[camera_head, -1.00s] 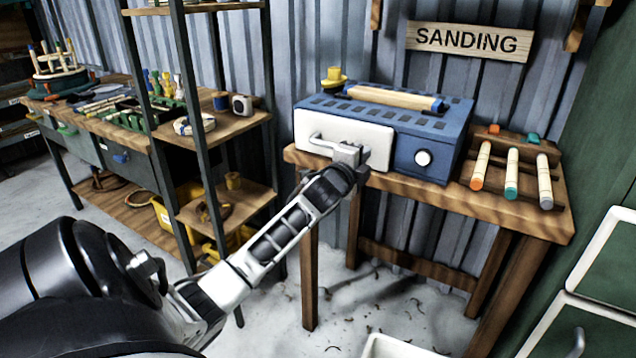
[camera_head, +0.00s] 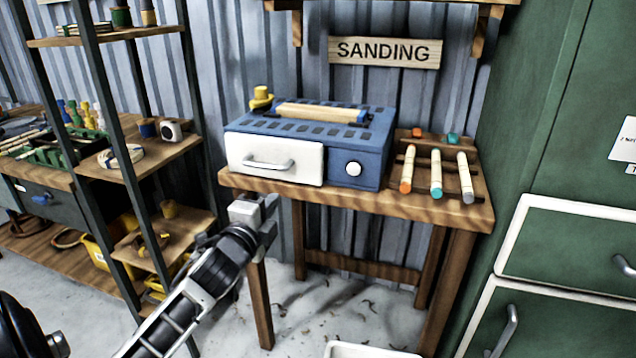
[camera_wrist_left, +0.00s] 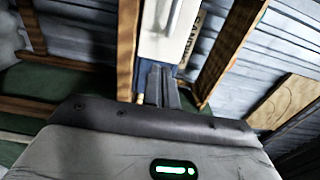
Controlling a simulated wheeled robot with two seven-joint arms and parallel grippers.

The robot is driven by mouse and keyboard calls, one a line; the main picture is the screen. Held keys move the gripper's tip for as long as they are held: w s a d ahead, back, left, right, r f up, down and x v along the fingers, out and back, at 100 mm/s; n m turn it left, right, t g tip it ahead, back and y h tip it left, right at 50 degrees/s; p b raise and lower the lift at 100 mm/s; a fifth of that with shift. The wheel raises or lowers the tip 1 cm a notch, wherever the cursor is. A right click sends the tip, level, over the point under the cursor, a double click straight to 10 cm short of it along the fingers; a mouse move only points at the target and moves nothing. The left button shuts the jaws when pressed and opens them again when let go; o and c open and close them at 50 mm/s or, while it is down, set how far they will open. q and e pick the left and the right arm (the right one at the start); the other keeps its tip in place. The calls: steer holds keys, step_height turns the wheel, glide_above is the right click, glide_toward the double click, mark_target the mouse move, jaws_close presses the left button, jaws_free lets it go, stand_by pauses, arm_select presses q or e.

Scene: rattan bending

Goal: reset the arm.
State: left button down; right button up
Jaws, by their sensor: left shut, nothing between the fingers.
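My left arm reaches in from the lower left of the head view. Its gripper (camera_head: 268,204) is shut and empty, in front of the wooden sanding table's left front edge (camera_head: 225,180). It is below and apart from the handle of the blue box's white door. In the left wrist view the closed fingers (camera_wrist_left: 160,85) point toward the white door (camera_wrist_left: 163,30), with wooden bars on both sides. My right gripper is not in view.
The blue box (camera_head: 372,152) with its shut white door (camera_head: 275,160) stands on the table. Several coloured sticks lie in a wooden rack (camera_head: 470,180) at its right. A shelf unit (camera_head: 165,150) stands close on the left. Green cabinets (camera_head: 570,240) stand on the right.

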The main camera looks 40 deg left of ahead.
arm_select(q)
steer(key=s+d+f+n+g+h+p, duration=0.1)
steer(key=s+d+f+n+g+h, duration=0.35)
steer(key=d+f, duration=0.8)
steer(key=s+d+f+n+g+h, duration=0.1)
steer(key=s+d+f+n+h, duration=0.1)
steer(key=s+d, duration=0.4)
steer(key=s+d+f+n+g+h+p, duration=0.1)
steer(key=s+d+f+n+h, duration=0.1)
steer(key=s+d+n, duration=0.4)
steer(key=d+f, duration=0.1)
steer(key=d, duration=0.2)
steer(key=shift+s+d+f, duration=0.3)
steer(key=shift+d+f, duration=0.1)
